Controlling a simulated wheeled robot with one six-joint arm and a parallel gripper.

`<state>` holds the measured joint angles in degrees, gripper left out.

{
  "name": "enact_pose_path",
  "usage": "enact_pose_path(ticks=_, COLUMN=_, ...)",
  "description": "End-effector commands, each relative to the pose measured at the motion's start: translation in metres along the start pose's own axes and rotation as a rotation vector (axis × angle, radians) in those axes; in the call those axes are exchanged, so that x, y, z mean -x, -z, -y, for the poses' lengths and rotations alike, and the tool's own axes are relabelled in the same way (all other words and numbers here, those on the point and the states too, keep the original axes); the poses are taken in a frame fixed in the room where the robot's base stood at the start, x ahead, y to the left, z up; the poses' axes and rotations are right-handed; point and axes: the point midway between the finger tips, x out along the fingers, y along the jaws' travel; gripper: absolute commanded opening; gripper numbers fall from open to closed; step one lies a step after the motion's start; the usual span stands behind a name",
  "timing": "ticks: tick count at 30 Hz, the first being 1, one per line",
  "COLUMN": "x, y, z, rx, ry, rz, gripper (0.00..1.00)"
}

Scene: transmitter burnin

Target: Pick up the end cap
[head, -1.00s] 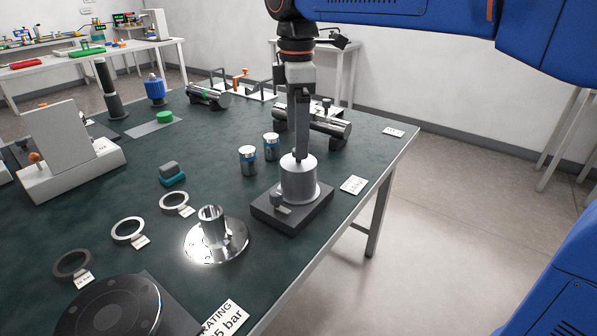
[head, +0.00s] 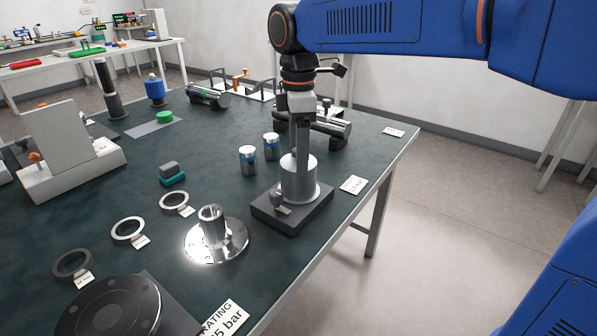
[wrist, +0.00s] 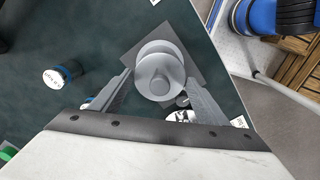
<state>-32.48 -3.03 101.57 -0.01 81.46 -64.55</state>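A grey stepped round part with a wide flange and a narrower top, which appears to be the end cap (head: 298,188), sits upright on a dark square block (head: 266,213) near the table's right edge.
A shiny flanged tube (head: 214,238) stands to the left front. Two small blue-banded cans (head: 248,160) stand close on the left, and a metal cylinder (head: 334,131) lies behind. Several rings (head: 128,229) lie left. A label card (head: 354,185) lies right of the block.

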Motion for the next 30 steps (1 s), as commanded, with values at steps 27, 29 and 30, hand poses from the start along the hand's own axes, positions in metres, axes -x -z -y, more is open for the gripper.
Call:
enact_pose_path(ticks=27, x=0.088, y=0.0, z=-0.001, rx=0.0, ry=-0.002, rz=-0.001, gripper=0.26)
enact_pose_path(ticks=29, x=0.094, y=0.0, z=0.0, rx=0.0, ry=-0.002, rz=-0.001, gripper=0.26)
enact_pose_path(ticks=30, x=0.096, y=0.0, z=0.0, rx=0.0, ry=-0.001, rz=-0.001, gripper=0.26)
